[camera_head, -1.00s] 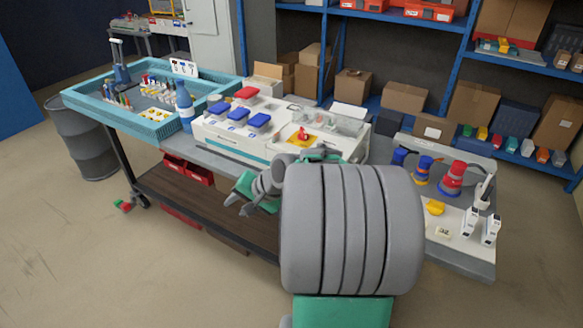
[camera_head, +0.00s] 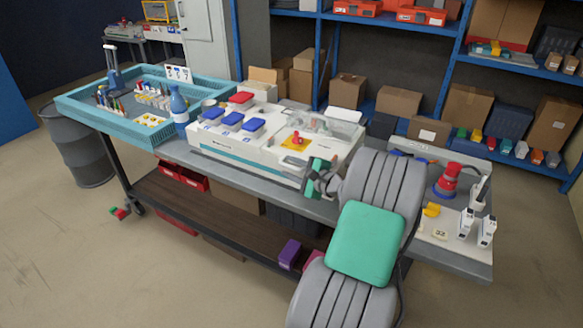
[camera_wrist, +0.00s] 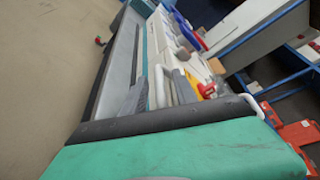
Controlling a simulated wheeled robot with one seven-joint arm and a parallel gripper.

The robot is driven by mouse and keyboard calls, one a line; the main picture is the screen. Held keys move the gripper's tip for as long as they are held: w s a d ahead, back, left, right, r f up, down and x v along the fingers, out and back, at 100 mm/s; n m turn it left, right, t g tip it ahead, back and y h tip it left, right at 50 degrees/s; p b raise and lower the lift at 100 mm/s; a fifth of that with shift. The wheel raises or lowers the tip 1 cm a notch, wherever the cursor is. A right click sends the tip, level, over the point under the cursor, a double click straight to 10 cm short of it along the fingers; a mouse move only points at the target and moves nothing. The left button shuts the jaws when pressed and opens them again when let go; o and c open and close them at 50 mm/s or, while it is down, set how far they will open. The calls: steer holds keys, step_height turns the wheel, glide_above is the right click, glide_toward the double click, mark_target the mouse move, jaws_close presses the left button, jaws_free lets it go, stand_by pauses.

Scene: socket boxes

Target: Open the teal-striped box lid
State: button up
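The long white box with a teal stripe (camera_head: 230,158) stands on the grey bench, and its front face is toward me. Its right part has a clear, greyish cover (camera_head: 335,126) and a yellow patch with a red piece (camera_head: 294,141). I cannot tell which part is the lid. In the wrist view the box (camera_wrist: 152,62) runs away beyond my fingers. My gripper (camera_head: 313,178) is at the box's front right corner, partly turned away. In the wrist view its two grey fingers (camera_wrist: 157,90) stand apart with nothing between them. I cannot tell whether they touch the box.
A teal tray (camera_head: 150,138) with a blue bottle (camera_head: 178,104) is at left. A red-and-blue item (camera_head: 449,180) and white bottles (camera_head: 466,222) stand at right. Shelves are behind.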

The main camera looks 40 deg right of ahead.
jaws_close()
stand_by(0.3)
stand_by(1.1)
